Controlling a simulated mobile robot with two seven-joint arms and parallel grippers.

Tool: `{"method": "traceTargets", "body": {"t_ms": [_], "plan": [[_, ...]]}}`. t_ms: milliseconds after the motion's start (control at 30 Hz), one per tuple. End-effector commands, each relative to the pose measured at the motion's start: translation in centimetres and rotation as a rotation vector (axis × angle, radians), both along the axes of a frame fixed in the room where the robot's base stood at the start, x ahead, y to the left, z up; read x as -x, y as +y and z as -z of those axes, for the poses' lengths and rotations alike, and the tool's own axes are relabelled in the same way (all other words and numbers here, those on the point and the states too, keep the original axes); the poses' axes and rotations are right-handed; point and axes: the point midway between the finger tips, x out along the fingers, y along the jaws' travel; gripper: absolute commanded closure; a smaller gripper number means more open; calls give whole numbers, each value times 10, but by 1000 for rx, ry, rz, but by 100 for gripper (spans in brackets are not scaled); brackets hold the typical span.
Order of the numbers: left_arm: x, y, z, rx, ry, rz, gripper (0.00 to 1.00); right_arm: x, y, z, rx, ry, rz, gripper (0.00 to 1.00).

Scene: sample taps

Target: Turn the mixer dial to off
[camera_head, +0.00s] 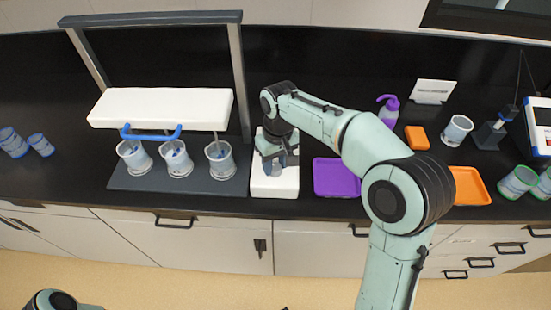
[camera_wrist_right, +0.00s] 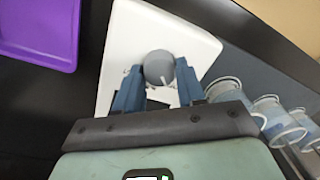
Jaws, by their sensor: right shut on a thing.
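The mixer (camera_head: 275,187) is a white box on the dark counter, right of the rack; its white body also shows in the wrist view (camera_wrist_right: 190,40). On it is a round grey dial (camera_wrist_right: 158,63) with a short white pointer mark toward its lower right edge in the wrist view. My right gripper (camera_head: 275,158) reaches down over the mixer; in the wrist view its two blue fingers (camera_wrist_right: 159,76) are shut on the dial, one on each side. The off mark cannot be made out. My left gripper is out of view.
Left of the mixer, a rack with a white shelf (camera_head: 160,106) and blue handle stands over several clear cups (camera_head: 176,160). A purple tray (camera_head: 335,178) lies close on the right. Beyond are an orange tray (camera_head: 470,187), a purple bottle (camera_head: 388,112) and more cups.

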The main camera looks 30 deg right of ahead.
Motion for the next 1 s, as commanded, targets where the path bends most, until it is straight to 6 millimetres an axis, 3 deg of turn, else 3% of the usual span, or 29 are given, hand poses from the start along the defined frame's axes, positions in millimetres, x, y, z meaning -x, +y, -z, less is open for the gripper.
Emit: {"method": "traceTargets", "body": {"t_ms": [300, 767, 800, 867, 1000], "plan": [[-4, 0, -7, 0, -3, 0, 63, -1, 0, -1, 0, -4, -96, 91], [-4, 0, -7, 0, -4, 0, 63, -1, 0, -1, 0, -4, -110, 91], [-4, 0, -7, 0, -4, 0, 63, -1, 0, -1, 0, -4, -110, 55], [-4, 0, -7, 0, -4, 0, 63, -1, 0, -1, 0, -4, -110, 35], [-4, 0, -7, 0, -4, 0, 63, -1, 0, 0, 0, -3, -109, 35]]}}
